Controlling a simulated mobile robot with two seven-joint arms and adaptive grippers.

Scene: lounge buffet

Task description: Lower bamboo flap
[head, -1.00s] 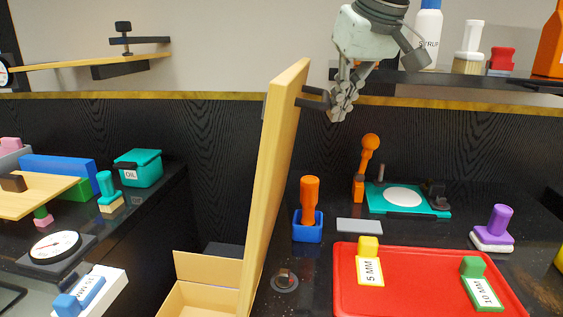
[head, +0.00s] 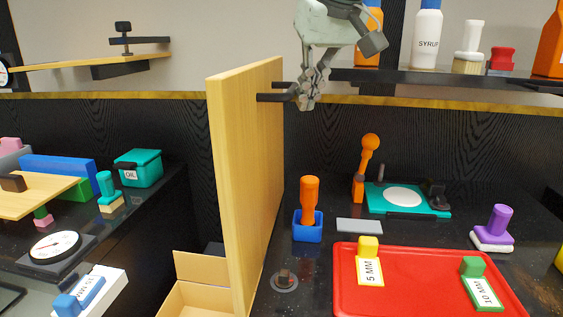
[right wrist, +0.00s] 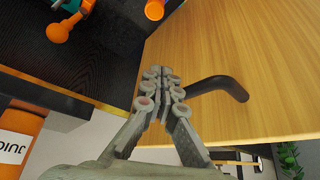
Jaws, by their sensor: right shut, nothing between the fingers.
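The bamboo flap (head: 245,180) stands up on edge in the head view, tilted to the left, with its broad face showing. A black handle (head: 272,97) sticks out from its right side near the top. My right gripper (head: 305,103) is shut and empty beside the handle's end. In the right wrist view, the shut fingertips (right wrist: 162,75) lie in front of the flap's face (right wrist: 240,60), close to the bent black handle (right wrist: 218,86). I cannot tell whether they touch it. My left gripper is out of view.
Right of the flap, the black counter holds an orange-handled tool in a blue holder (head: 307,225), a red tray (head: 430,300) and a teal stand (head: 410,208). A shelf with bottles (head: 427,35) is behind. An open cardboard box (head: 195,300) lies below left.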

